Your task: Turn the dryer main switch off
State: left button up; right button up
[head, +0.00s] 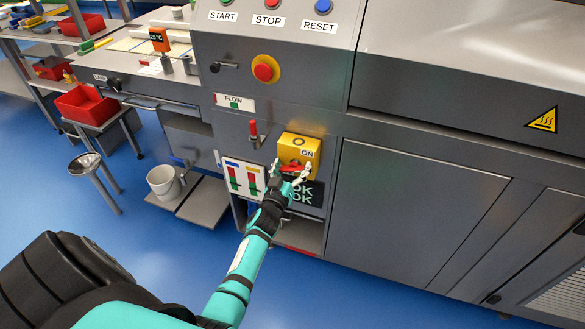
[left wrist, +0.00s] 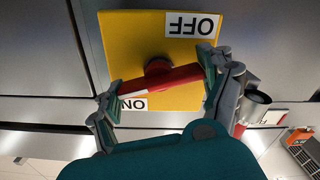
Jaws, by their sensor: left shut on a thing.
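The dryer main switch is a yellow box (head: 289,146) on the grey machine front, with an ON label at its upper right in the head view. In the left wrist view the yellow plate (left wrist: 128,45) appears upside down, with OFF at the top and ON at the lower left. Its red handle (left wrist: 170,83), with a white stripe, lies roughly crosswise, slightly tilted, one end by the ON label. My left gripper (head: 291,169) is shut on this handle; its fingers (left wrist: 158,80) grip the handle's two ends. My right gripper is not in view.
START, STOP and RESET buttons and a red emergency button (head: 265,69) sit above the switch. A red-handled lever (head: 253,130) is close on the left, near red-green gauges (head: 233,178). A white bucket (head: 163,181) stands further left. Blue floor is open in front.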

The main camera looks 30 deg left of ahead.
pick_arm(q)
jog(key=shift+m, duration=1.9)
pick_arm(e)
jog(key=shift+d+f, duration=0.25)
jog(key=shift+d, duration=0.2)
pick_arm(q)
jog(key=o, duration=1.1)
jog(key=shift+s+d, duration=0.1)
jog(key=shift+s, duration=0.15)
jog(key=v, duration=1.1)
jog(key=shift+s+d, duration=0.15)
jog(key=shift+s, duration=0.1)
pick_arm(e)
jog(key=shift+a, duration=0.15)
